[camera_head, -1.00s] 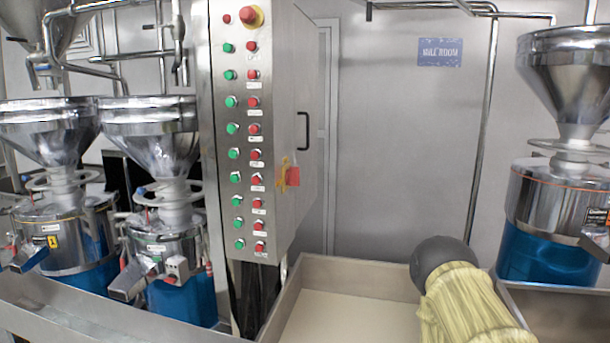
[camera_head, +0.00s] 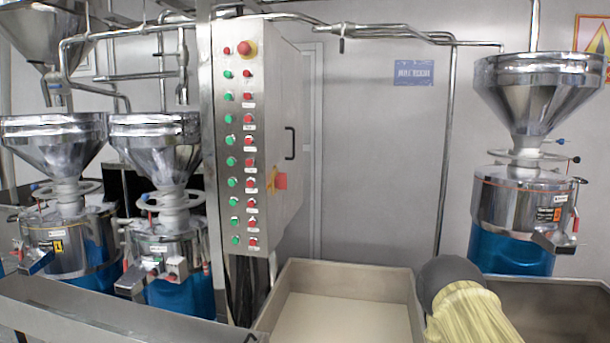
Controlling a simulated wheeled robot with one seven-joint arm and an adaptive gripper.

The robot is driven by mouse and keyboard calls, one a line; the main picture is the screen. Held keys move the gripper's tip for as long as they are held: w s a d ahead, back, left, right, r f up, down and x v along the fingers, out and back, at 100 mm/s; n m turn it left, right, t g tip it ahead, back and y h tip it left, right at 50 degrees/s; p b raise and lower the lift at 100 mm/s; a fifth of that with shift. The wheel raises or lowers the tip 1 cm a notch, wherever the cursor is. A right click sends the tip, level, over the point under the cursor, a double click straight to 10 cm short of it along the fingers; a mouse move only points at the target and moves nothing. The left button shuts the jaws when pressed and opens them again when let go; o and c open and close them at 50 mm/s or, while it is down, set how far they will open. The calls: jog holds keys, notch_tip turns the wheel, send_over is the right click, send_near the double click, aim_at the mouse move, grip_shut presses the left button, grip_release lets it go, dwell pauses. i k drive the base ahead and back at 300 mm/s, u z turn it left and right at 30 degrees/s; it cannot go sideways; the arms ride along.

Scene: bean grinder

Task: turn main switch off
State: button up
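The control cabinet (camera_head: 264,135) is a tall steel box left of the middle of the head view. On its right side face sits a red switch on a yellow plate (camera_head: 279,181), which looks like the main switch. It is small, and I cannot tell its position. A round red knob on a yellow ring (camera_head: 246,50) is at the top of the front panel. Below it run columns of green buttons (camera_head: 229,140) and red buttons (camera_head: 249,140). My gripper is not in view.
A steel trough (camera_head: 360,272) stands in front of the cabinet. A yellow thing with a dark rounded end (camera_head: 465,305) projects in at the lower right. Grinders stand at the left (camera_head: 165,245) and right (camera_head: 520,205).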

aim_at(280, 182)
jog(key=z, duration=0.1)
jog(key=i, duration=1.2)
jog(key=u, duration=0.85)
